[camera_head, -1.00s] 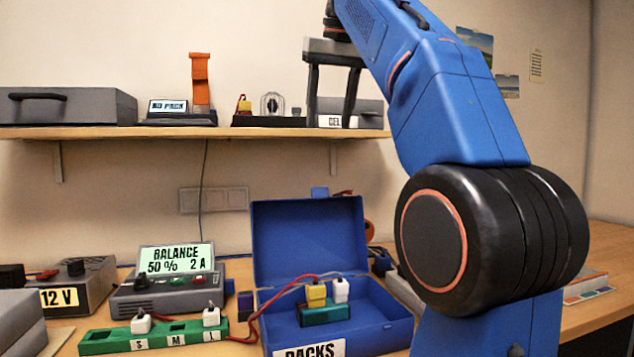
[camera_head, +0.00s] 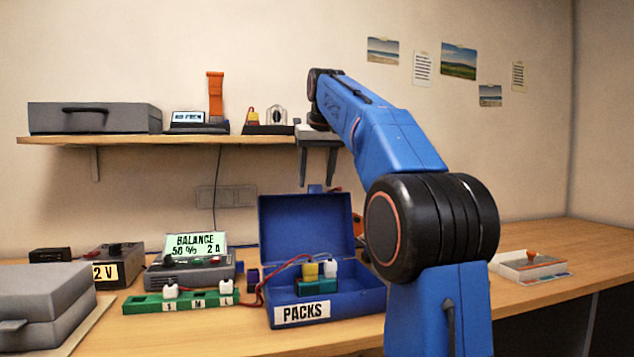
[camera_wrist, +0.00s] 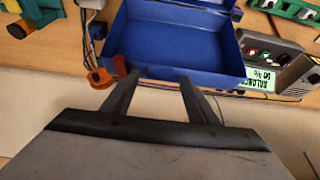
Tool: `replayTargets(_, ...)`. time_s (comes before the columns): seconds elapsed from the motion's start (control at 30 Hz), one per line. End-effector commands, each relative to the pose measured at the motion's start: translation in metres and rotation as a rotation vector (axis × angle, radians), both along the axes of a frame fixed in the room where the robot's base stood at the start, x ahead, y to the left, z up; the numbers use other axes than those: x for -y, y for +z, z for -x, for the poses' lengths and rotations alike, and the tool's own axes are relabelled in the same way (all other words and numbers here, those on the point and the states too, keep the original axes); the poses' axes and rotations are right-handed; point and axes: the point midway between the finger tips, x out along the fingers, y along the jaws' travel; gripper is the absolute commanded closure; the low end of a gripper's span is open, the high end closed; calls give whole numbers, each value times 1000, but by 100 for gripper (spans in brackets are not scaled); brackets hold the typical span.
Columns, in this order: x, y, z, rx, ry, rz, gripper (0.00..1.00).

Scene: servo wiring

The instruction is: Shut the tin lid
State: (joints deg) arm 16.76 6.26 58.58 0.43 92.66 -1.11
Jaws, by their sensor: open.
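The blue tin labelled PACKS (camera_head: 350,309) stands on the bench with its lid (camera_head: 290,228) raised upright at the back. A small blue tab (camera_head: 315,189) sticks up from the lid's top edge. Inside the tin is a teal pack (camera_head: 316,287) with a yellow and a white plug. My gripper (camera_head: 317,184) is open and empty, fingers pointing down, around the height of the lid's top edge near the tab. In the wrist view the fingers (camera_wrist: 160,78) are apart near the edge of the lid (camera_wrist: 180,42); I cannot tell whether they touch it.
A green board (camera_head: 185,304) and the BALANCE charger (camera_head: 190,275) stand left of the tin; a red wire runs between board and tin. The bench is mostly clear at right.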

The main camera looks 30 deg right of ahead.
Motion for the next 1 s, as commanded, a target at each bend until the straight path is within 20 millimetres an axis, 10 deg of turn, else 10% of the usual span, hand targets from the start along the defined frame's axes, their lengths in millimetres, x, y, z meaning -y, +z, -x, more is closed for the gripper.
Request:
replayTargets(0.43, 5, -10, -11, 1, 0, 0, 47)
replayTargets(0.67, 5, -10, -11, 1, 0, 0, 97)
replayTargets(1.0, 3, -8, -6, 24, 0, 7, 100)
